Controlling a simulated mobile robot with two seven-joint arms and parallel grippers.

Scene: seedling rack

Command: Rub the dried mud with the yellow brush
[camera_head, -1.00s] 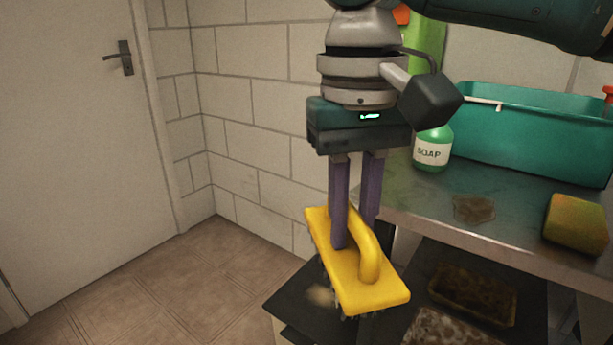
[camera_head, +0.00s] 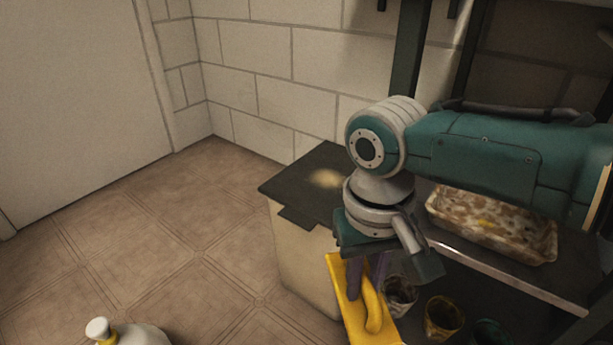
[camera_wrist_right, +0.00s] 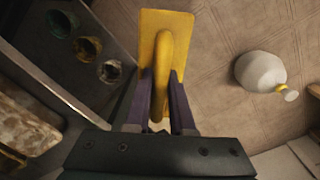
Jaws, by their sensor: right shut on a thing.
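The yellow brush (camera_head: 342,280) has a flat yellow back and an arched handle. My right gripper (camera_head: 367,285) is shut on that handle and holds the brush in front of the lower shelf, right of the pale bin. The brush also shows in the right wrist view (camera_wrist_right: 182,40), with the handle between the purple fingers of the gripper (camera_wrist_right: 161,105). A pale tan patch (camera_head: 327,178), which looks like the dried mud, is on the dark bin lid (camera_head: 305,172), apart from the brush. The bristles are hidden in both views now. My left gripper is not in view.
A mottled brown and white tray (camera_head: 490,225) stands on the shelf at the right. Several small pots, one yellowish (camera_head: 443,318), stand lower down. A rounded white bottle (camera_head: 140,335) is on the floor at front left. The tiled floor (camera_head: 175,240) between is largely clear.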

